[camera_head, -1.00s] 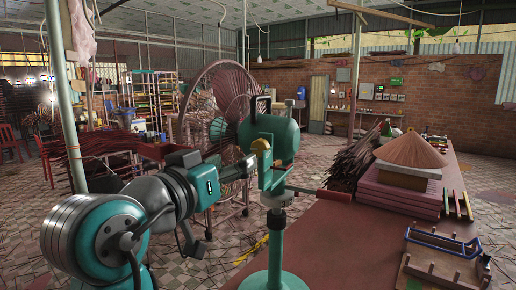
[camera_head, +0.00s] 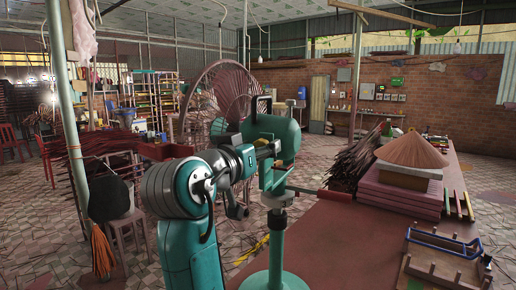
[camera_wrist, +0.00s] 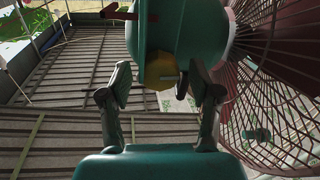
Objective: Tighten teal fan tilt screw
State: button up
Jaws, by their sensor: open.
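The teal fan has a rounded teal motor housing (camera_head: 286,135) on a stand, with a dark red wire cage (camera_head: 205,88) behind it. Its yellow tilt screw knob (camera_wrist: 160,70) is at the underside of the housing in the wrist view, and a little yellow (camera_head: 262,142) shows beside the housing in the head view. My gripper (camera_wrist: 159,80) is open, with one finger on each side of the knob in the picture. I see no finger closed on it, and cannot tell how deep the knob sits between the fingertips. In the head view my arm reaches the fan from the left.
A reddish table (camera_head: 350,240) stands right of the fan stand (camera_head: 277,245), with a conical straw hat (camera_head: 412,150) on stacked pink boards and a blue-handled rack (camera_head: 442,243). A stool (camera_head: 125,222) with a dark object stands at left. Tiled floor lies open between.

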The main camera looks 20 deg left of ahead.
jog(key=c, duration=1.1)
jog(key=shift+c, duration=0.2)
jog(key=shift+m, duration=0.3)
jog(key=shift+d+f+m, duration=0.1)
jog(key=shift+d+m, duration=0.05)
jog(key=shift+m, duration=4.4)
jog(key=shift+d+f+m, duration=0.1)
jog(key=shift+m, duration=4.45)
